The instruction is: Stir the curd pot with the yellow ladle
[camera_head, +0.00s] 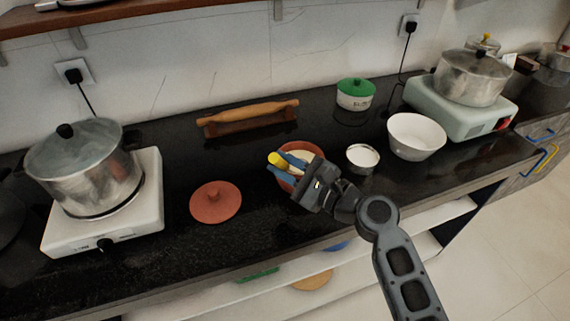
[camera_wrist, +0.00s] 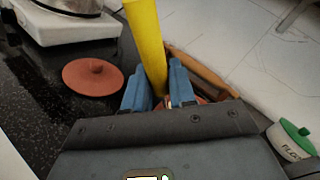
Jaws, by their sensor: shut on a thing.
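My gripper (camera_head: 285,168) is over the clay curd pot (camera_head: 285,146), with its blue fingers shut on the yellow ladle (camera_head: 275,159). In the wrist view the yellow handle (camera_wrist: 147,40) stands up between the two blue fingers (camera_wrist: 160,88). The pot is an open reddish-brown bowl with white content, partly hidden by my gripper. The ladle's lower end is hidden, so I cannot tell how deep it sits in the pot. The clay lid (camera_head: 215,201) lies on the counter left of the pot; it also shows in the wrist view (camera_wrist: 93,77).
A small steel bowl of white content (camera_head: 362,157) and a white bowl (camera_head: 416,137) stand to the right. A green-lidded container (camera_head: 355,94) and a rolling pin (camera_head: 248,113) are behind. Stoves with steel pots (camera_head: 85,170) (camera_head: 471,78) stand at both sides. Counter between left stove and lid is clear.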

